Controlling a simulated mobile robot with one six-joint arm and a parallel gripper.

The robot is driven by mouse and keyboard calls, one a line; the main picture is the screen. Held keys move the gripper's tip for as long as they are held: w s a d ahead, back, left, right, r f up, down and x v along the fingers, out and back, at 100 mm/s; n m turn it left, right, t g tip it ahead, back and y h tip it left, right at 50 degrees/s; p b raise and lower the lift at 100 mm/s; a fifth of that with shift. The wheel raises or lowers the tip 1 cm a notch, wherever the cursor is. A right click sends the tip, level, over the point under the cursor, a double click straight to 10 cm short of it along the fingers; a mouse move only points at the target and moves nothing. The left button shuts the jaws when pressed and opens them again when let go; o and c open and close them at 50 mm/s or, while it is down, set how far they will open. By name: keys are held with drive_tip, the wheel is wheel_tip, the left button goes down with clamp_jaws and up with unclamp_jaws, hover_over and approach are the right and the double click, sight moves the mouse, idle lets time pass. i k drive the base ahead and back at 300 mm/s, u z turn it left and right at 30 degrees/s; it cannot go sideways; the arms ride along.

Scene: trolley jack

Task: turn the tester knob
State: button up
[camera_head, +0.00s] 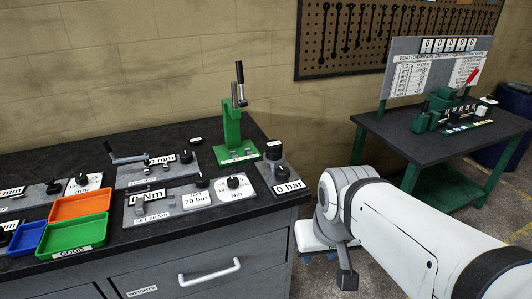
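Several black knobs show on the dark bench, and I cannot tell for sure which is the tester knob. One knob (232,182) sits on a round white dial marked Nm, on a grey panel (160,208) with a "0 Nm" display (150,197). Another knob (282,173) stands beside the "0 bar" display (290,187) at the bench's right end. A third knob (82,178) is on a dial marked mm at the left. My white arm reaches in from the lower right. A dark piece (346,272) below its wrist may be my gripper, apart from the bench; its fingers are not clear.
A green jack (234,130) with an upright lever stands at the bench's back. Orange (80,204), green (72,233) and blue (26,238) trays are at the left. A green-legged table (420,140) stands at the right. Open floor lies between bench and table.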

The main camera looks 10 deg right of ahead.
sight(282, 173)
drive_tip(key=z, duration=0.05)
drive_tip(key=i, duration=1.2)
drive_tip(key=k, duration=1.05)
drive_tip(key=u, duration=0.3)
drive_tip(key=i, duration=0.25)
drive_tip(key=u, duration=0.05)
